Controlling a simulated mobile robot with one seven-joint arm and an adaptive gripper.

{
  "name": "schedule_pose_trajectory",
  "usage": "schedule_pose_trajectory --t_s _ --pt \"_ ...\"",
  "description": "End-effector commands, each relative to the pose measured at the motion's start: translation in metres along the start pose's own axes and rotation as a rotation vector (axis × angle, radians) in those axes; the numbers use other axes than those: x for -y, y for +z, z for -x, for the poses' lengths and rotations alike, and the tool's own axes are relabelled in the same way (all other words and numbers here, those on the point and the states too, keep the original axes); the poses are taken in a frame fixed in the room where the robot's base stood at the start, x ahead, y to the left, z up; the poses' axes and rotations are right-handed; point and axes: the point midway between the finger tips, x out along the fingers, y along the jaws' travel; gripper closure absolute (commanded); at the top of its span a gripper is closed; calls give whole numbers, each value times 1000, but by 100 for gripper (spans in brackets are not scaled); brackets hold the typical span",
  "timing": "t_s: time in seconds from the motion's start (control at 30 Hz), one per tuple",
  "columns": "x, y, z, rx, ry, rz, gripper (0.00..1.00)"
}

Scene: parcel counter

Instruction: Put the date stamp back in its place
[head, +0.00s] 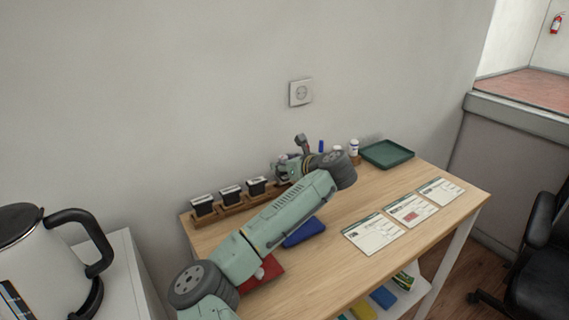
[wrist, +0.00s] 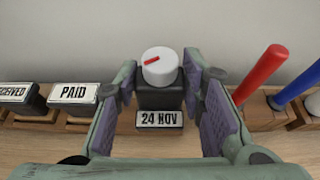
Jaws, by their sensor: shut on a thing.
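The date stamp (wrist: 160,92) has a dark body, a white knob with a red mark and a plate reading "24 NOV". It stands upright between the fingers of my gripper (wrist: 161,66), which is shut on it. In the head view my gripper (head: 291,166) is at the back of the counter, just right of the stamp rack (head: 236,209), and my arm hides most of the stamp. In the wrist view the rack's wood shows on the left, with the "PAID" stamp (wrist: 74,94) and "RECEIVED" stamp (wrist: 20,95) in it. I cannot tell whether the date stamp touches the rack.
A red handle (wrist: 262,74) and a blue handle (wrist: 298,84) stand in wooden holders close on the right. A green tray (head: 387,153) is at the back right. Cards (head: 410,209), a blue pad (head: 305,232) and a red pad (head: 263,273) lie further forward. The wall is close behind.

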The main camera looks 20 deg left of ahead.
Motion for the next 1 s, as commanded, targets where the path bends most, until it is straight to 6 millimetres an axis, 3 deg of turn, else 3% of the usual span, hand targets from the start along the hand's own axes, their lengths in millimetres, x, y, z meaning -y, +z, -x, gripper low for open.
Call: schedule_pose_trajectory --t_s 1.0 --pt "0 -22 -10 2 0 0 100"
